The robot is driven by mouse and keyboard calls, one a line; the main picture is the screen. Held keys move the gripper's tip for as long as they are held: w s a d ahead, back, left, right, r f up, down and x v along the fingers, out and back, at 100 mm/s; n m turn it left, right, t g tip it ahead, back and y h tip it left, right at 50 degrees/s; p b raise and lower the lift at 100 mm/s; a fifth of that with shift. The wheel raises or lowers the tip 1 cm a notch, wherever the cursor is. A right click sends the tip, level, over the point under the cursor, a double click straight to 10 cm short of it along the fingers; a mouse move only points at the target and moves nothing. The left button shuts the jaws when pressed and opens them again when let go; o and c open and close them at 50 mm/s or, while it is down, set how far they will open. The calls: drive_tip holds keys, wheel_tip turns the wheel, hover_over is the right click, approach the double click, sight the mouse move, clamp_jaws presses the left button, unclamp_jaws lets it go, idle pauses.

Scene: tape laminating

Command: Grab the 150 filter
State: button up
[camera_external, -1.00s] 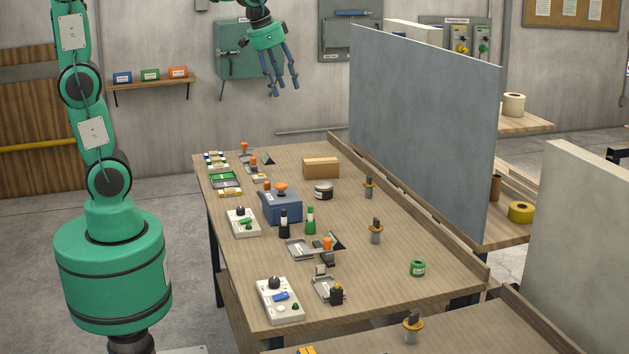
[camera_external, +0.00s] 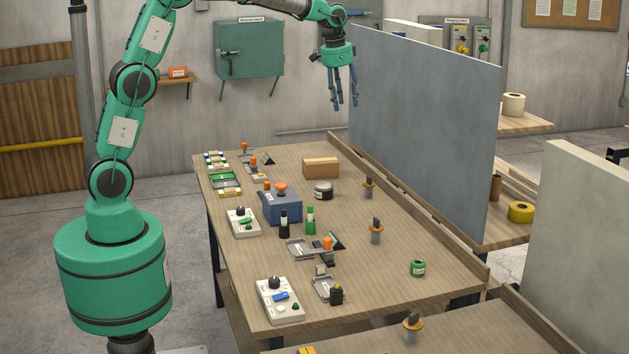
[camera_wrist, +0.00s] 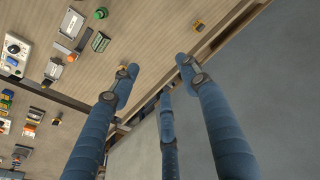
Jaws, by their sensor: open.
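My gripper (camera_external: 345,102) has blue fingers spread apart and empty, high above the far right part of the table by the grey panel. The fingers also fill the wrist view (camera_wrist: 158,75). I cannot read "150" on anything, so I cannot tell which thing is the 150 filter. Small labelled things on the table include a dark round tin with a pale band (camera_external: 323,191), a green roll (camera_external: 417,268), a green-topped bottle (camera_external: 310,220) and a black bottle (camera_external: 284,223).
The wooden table (camera_external: 380,290) also holds a cardboard box (camera_external: 321,168), a blue box (camera_external: 281,207), white dial boxes (camera_external: 280,301) and several upright orange-collared pegs (camera_external: 376,231). A tall grey panel (camera_external: 425,125) stands along its right side. The table's right front is mostly bare.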

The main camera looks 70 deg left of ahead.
drive_tip(key=w+a+f+g, duration=0.1)
drive_tip(key=w+a+f, duration=0.6)
drive_tip(key=w+f, duration=0.45)
drive_tip(key=g, duration=0.1)
hover_over(369, 176)
drive_tip(key=shift+m, duration=0.3)
wheel_tip(369, 176, down, 14)
drive_tip(key=shift+d+f, duration=0.15)
drive_tip(key=shift+f, duration=0.15)
drive_tip(key=shift+f+b, duration=0.8)
drive_tip(key=shift+f, duration=3.25)
drive_tip(key=shift+f, duration=0.1)
drive_tip(key=shift+f+b, duration=0.45)
drive_tip(key=shift+f, duration=2.2)
drive_tip(key=shift+c, duration=0.5)
